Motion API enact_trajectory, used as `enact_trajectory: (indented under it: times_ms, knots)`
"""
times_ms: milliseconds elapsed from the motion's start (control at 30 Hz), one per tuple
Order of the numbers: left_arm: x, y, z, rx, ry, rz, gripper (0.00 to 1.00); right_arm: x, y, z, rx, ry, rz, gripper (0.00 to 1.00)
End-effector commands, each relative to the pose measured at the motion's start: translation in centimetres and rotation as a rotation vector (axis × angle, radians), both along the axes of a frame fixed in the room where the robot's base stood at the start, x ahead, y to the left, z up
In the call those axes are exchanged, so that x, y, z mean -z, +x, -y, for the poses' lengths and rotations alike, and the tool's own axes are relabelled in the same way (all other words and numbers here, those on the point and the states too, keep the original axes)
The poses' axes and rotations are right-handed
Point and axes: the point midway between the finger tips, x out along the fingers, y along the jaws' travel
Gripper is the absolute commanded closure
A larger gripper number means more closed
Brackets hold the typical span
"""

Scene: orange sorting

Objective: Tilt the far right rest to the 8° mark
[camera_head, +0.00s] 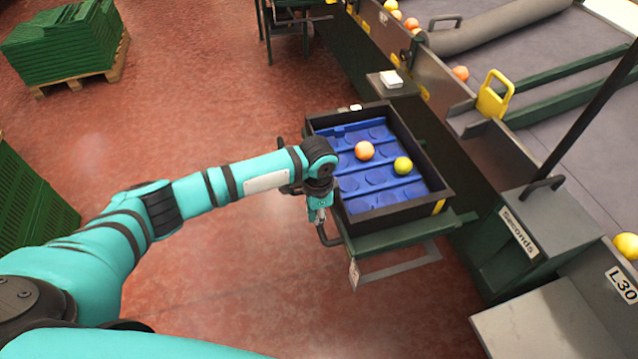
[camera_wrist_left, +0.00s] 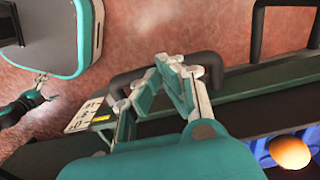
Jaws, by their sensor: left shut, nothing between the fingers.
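The rest (camera_head: 405,236) is a dark green stand on the right, bearing a black-rimmed crate (camera_head: 446,190) with a blue insert. A pale plate hangs at its near left corner (camera_head: 354,273); a pale plate with a yellow patch shows in the left wrist view (camera_wrist_left: 88,115), its marks too small to read. My left gripper (camera_head: 322,222) is shut and empty at the stand's left side. In the left wrist view its closed fingertips (camera_wrist_left: 170,66) overlap a black bar handle (camera_wrist_left: 205,62); contact is unclear. What seems my right gripper (camera_wrist_left: 40,90) is small at the left edge.
An orange (camera_head: 364,151) and a yellow-green fruit (camera_head: 402,165) lie in the crate. The conveyor wall (camera_head: 440,100) and the Seconds bin (camera_head: 530,235) stand to its right. Green crates (camera_head: 65,40) are stacked far left. The red floor left of the stand is open.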

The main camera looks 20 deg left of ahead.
Motion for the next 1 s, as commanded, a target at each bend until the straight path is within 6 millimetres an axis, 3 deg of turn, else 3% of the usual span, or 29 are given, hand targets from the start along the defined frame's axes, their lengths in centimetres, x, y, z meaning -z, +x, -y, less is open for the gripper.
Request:
enact_trajectory:
  times_ms: [1000]
  knots:
    - [1.4, 0.0, 0.0, 0.0, -0.001, -0.001, 1.0, 0.6, 0.0, 0.0, 0.0, 0.0, 0.0, 0.02]
